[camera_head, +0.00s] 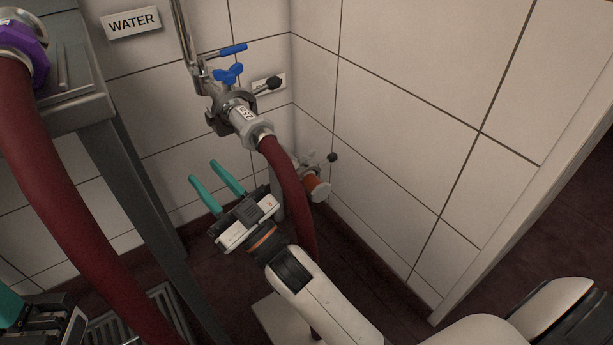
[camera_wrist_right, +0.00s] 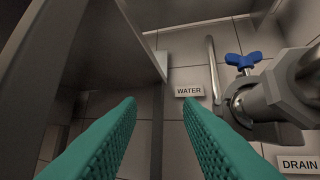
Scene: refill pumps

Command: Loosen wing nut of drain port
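A blue wing nut (camera_head: 228,73) sits on the metal clamp (camera_head: 220,116) of the upper port; it also shows in the right wrist view (camera_wrist_right: 242,61). A lower port (camera_head: 317,187) with an orange ring and pale cap sits near the corner, partly hidden by the red hose (camera_head: 287,185). A pale shape on it may be its wing nut; it is too small to tell. A DRAIN sign (camera_wrist_right: 298,164) shows in the right wrist view. My right gripper (camera_head: 203,172) is open and empty, below and left of the upper clamp. My left gripper (camera_head: 12,306) is partly cut off at the lower left.
A WATER sign (camera_head: 131,22) hangs on the tiled wall. A steel table (camera_head: 85,100) and another red hose (camera_head: 62,190) fill the left. The right wall is clear.

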